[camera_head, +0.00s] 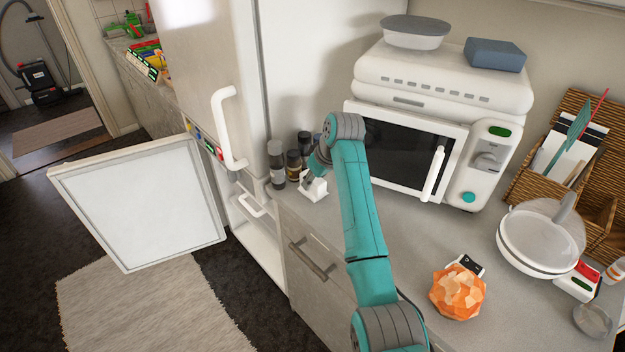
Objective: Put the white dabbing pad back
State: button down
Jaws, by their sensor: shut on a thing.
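My teal arm reaches over the grey worktop to its back left corner. My gripper (311,175) is small and partly hidden by my arm. It is shut on a small white thing, which looks like the white dabbing pad (315,191). The pad is at or just above the worktop, in front of the dark jars; I cannot tell whether it touches the surface.
Dark-lidded jars (276,165) stand beside the gripper, next to the tall fridge (215,60). A white microwave (490,165) is right of my arm. A low door (140,205) hangs open.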

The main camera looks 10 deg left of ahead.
jog(key=shift+f, duration=0.1)
jog(key=c, duration=0.9)
grip_release()
jog(key=v, duration=1.2)
jog(key=shift+s, duration=0.1)
